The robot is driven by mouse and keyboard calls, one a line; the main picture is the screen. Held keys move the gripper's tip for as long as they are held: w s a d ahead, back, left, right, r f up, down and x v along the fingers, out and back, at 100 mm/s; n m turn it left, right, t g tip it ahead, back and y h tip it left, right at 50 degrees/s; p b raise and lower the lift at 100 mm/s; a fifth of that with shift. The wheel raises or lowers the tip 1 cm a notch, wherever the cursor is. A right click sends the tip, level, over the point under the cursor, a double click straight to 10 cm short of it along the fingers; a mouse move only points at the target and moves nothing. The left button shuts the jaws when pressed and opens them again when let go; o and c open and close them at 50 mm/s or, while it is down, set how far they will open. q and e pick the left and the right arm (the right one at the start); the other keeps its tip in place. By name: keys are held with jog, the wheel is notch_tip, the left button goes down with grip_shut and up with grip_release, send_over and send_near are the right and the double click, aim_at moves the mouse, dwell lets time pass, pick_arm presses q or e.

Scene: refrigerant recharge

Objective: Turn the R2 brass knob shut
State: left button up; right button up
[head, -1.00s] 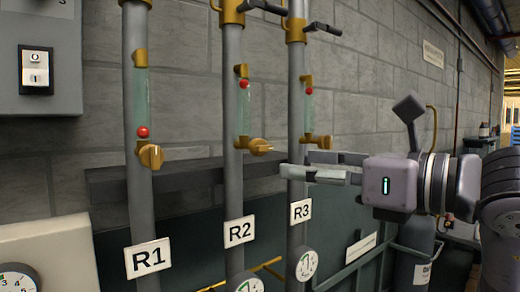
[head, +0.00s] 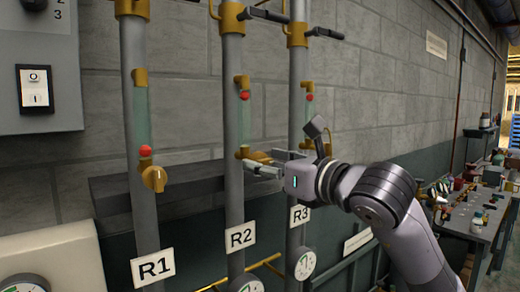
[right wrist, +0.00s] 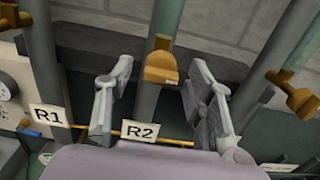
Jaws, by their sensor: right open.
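The R2 brass knob (head: 254,156) sticks out from the grey R2 pipe (head: 236,195), below a sight glass with a red ball near its top. My right gripper (head: 263,162) reaches it from the right, partly covering it in the head view. In the right wrist view the knob (right wrist: 161,66) sits between the two spread fingertips of my right gripper (right wrist: 160,75), with a gap on each side. The R2 label (right wrist: 140,131) is below it. My left gripper is not in view.
The R1 knob (head: 154,178) is on the pipe to the left. The R3 knob (right wrist: 290,92) is on the pipe to the right, close beside my right gripper. A grey ledge (head: 115,190) runs behind the pipes. A cluttered bench (head: 470,215) stands at the right.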

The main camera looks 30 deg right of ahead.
jog(key=shift+w+a+p, duration=0.1)
jog(key=shift+w+p, duration=0.25)
jog(key=shift+w, duration=0.9)
jog(key=shift+c, duration=0.4)
jog(key=c, duration=1.1)
